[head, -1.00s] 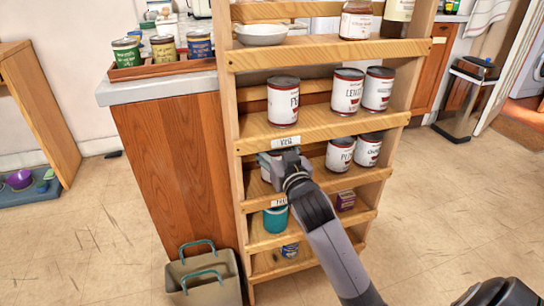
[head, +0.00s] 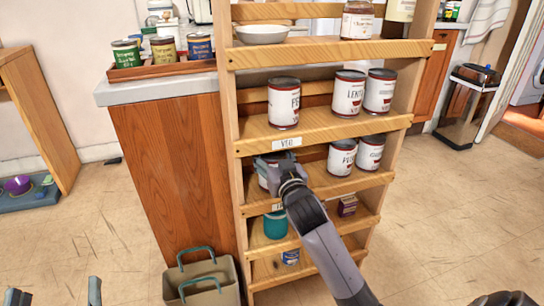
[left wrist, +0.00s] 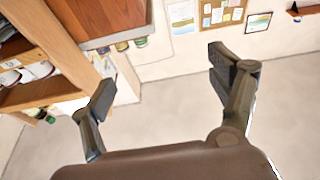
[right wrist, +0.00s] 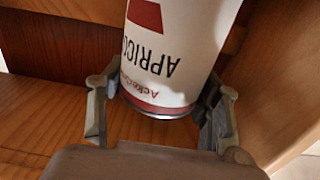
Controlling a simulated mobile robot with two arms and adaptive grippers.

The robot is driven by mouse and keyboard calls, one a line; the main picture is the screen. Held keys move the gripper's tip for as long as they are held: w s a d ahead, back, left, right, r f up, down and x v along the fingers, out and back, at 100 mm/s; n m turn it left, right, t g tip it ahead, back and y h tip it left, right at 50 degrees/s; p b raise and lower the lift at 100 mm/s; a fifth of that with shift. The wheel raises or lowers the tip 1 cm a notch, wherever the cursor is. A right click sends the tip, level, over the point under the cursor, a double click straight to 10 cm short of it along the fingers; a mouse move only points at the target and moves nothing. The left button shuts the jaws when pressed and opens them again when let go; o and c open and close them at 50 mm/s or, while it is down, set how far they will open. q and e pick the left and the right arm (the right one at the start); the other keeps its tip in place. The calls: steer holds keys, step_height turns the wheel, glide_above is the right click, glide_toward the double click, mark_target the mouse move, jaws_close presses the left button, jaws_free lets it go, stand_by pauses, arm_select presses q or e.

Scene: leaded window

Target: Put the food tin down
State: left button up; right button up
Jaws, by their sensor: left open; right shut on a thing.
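The food tin is white with a red band and lettering starting "APRICO"; it fills the upper middle of the right wrist view (right wrist: 175,50). My right gripper (right wrist: 158,108) is shut on it, one finger on each side. In the head view my right gripper (head: 270,162) is at the left end of the shelf unit's third level, and mostly hides the tin. I cannot tell whether the tin's base touches the board. My left gripper (left wrist: 165,75) is open and empty over the floor; its fingertips also show at the head view's bottom left (head: 56,292).
Two tins (head: 342,157) stand right of my right gripper on the same level. Several tins (head: 284,103) stand on the level above. A teal container (head: 276,223) is below. The unit's left upright (head: 231,110) is close to my right gripper. A bag (head: 205,282) stands on the floor.

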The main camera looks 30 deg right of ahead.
steer(key=o, duration=1.6)
steer(key=shift+f, duration=0.1)
steer(key=shift+s, duration=0.15)
steer(key=p+v, duration=0.2)
steer(key=v, duration=0.8)
arm_select(q)
step_height(320, 180, down, 9)
steer(key=a+g+y, duration=0.1)
steer(key=g, duration=0.4)
steer(key=shift+a+f+g+y, duration=0.2)
steer(key=shift+a+g+y, duration=0.1)
steer(key=shift+g, duration=0.1)
arm_select(e)
steer(key=s+a+f+n+y, duration=0.1)
steer(key=s+a+f+y, duration=0.1)
steer(key=a, duration=0.4)
steer(key=s+a+f+n+g+y, duration=0.1)
steer(key=s+a+f+n+y, duration=0.1)
steer(key=a, duration=0.4)
steer(key=s+a+f+n+g+y, duration=0.1)
steer(key=s+a+f+n+y, duration=0.1)
steer(key=s+a, duration=0.3)
steer(key=shift+a+f+y, duration=0.2)
steer(key=shift+a+y, duration=0.3)
steer(key=shift+y, duration=0.3)
arm_select(q)
steer(key=shift+s+d, duration=0.1)
arm_select(e)
steer(key=shift+w, duration=0.1)
